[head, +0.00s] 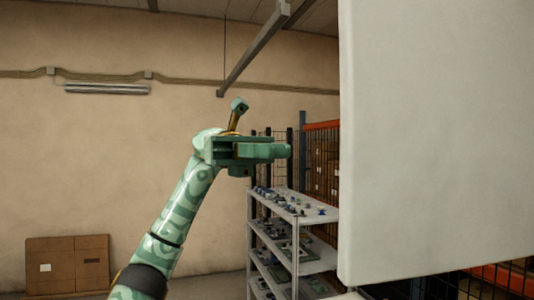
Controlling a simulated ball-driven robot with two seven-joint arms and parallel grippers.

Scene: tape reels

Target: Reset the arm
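My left arm rises from the bottom left. Its green gripper (280,151) is held up in front of the tan wall, pointing right. I see it from the side, and its fingers overlap, so the gap between them does not show. I see nothing held in it. A short gold rod with a green tip stands up from the wrist. My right arm and gripper are not in view.
A large pale panel (440,130) fills the right side, close by, hiding what is behind it. A grey shelf rack (318,217) with small parts stands beyond the gripper. Cardboard boxes (66,262) sit at the lower left. Open air lies left of the arm.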

